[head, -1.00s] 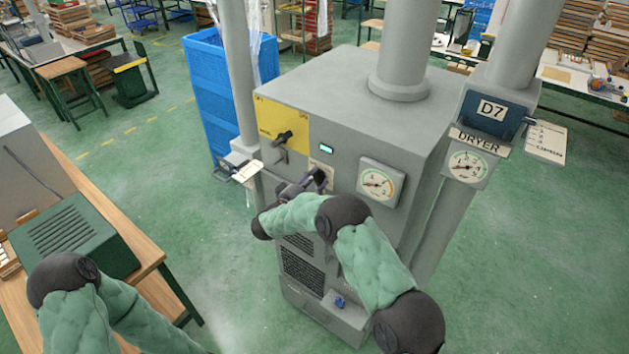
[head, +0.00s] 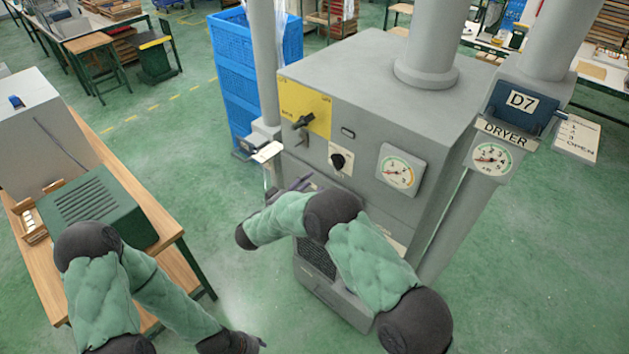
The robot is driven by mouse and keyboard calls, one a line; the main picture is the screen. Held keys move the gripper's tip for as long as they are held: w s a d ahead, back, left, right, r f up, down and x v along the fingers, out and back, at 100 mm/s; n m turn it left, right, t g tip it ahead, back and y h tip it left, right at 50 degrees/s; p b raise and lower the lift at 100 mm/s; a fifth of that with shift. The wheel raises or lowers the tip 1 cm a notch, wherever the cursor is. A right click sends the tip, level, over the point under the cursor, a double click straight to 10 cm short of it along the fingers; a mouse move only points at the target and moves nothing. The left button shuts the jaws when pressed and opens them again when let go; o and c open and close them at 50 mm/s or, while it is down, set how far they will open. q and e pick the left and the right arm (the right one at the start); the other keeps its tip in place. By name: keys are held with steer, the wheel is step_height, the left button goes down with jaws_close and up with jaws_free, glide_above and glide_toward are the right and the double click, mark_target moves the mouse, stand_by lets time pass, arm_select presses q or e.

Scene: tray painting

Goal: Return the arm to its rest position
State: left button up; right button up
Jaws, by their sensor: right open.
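My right arm (head: 365,265) reaches in front of the grey dryer cabinet (head: 395,105). My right gripper (head: 300,184) is open, mostly hidden behind its wrist, and shows just below and left of the black round knob (head: 339,160). I see nothing held in it. The cabinet front also carries a lever switch (head: 303,121) on a yellow plate, a small dark display (head: 348,133) and a dial gauge (head: 397,170). My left arm hangs at the lower left. My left gripper (head: 257,341) shows only as a dark tip at the bottom edge, its jaws unclear.
A wooden bench (head: 160,222) with a green vented box (head: 97,208) stands at the left. A blue crate stack (head: 232,88) is behind the cabinet. A pipe with a DRYER sign (head: 507,134) and a second gauge (head: 489,159) stands at the right. Green floor is open on the right.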

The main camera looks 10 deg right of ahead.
stand_by(0.5)
steer(key=s+d+f+n+y+b, duration=0.15)
steer(key=f+y+b, duration=0.45)
steer(key=f, duration=1.1)
steer(key=s+f+y+b, duration=0.2)
steer(key=f+y+b, duration=0.45)
steer(key=f, duration=1.05)
steer(key=s+a+f+m+g+y+b, duration=0.1)
steer(key=s+f+g+y+b, duration=0.3)
steer(key=s+f+b, duration=0.85)
steer(key=s+a+f+m+g+y, duration=0.1)
steer(key=s+f+g, duration=0.2)
steer(key=s, duration=0.6)
steer(key=s+a+f+g+b, duration=0.1)
steer(key=s+f+g, duration=0.2)
steer(key=s+f, duration=0.3)
steer(key=s, duration=0.4)
steer(key=shift+s+m+g+y, duration=0.15)
steer(key=shift+m+g+y, duration=0.15)
steer(key=shift+m+y, duration=0.05)
